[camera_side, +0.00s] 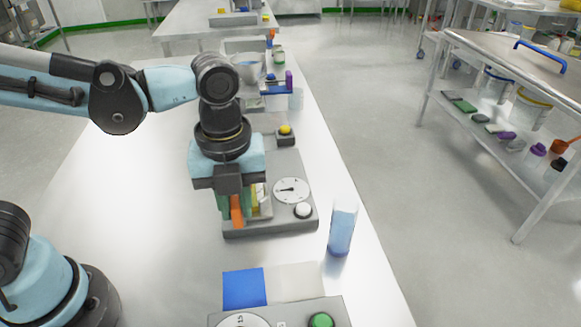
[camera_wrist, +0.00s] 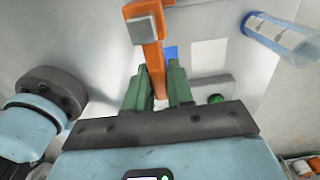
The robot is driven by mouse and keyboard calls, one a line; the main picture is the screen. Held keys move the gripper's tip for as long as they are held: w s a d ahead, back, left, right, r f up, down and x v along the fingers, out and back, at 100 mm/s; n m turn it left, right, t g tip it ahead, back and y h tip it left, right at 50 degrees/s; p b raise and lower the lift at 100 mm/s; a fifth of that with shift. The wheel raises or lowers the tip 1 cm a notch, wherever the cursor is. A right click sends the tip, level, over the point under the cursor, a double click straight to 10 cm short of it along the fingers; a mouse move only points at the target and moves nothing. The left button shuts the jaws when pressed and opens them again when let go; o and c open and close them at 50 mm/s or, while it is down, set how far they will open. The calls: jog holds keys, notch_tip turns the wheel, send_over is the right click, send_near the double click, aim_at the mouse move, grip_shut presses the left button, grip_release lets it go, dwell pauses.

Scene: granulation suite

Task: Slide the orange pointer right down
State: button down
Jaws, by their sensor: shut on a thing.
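The orange pointer (camera_side: 237,213) shows at the front left of a grey instrument box (camera_side: 270,228), below my gripper (camera_side: 235,200). My gripper points down over the box's left part and is shut on the pointer. In the wrist view the orange pointer (camera_wrist: 152,55) runs between the green fingers of my gripper (camera_wrist: 158,80), with a grey piece at its upper end. The fingers hide part of the pointer and most of the scale behind, where strips of green and yellow show. I cannot tell how far down its travel the pointer stands.
The box carries a round dial (camera_side: 292,190) and a white button (camera_side: 303,211). A cylinder of blue liquid (camera_side: 342,228) stands close to its right. A blue square (camera_side: 245,288) and another box with a green button (camera_side: 321,321) lie in front. The left tabletop is bare.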

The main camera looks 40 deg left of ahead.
aim_at(235, 198)
jog(key=shift+f, duration=3.7)
jog(key=c, duration=1.1)
grip_release()
jog(key=shift+r, duration=6.05)
jog(key=shift+a, duration=0.1)
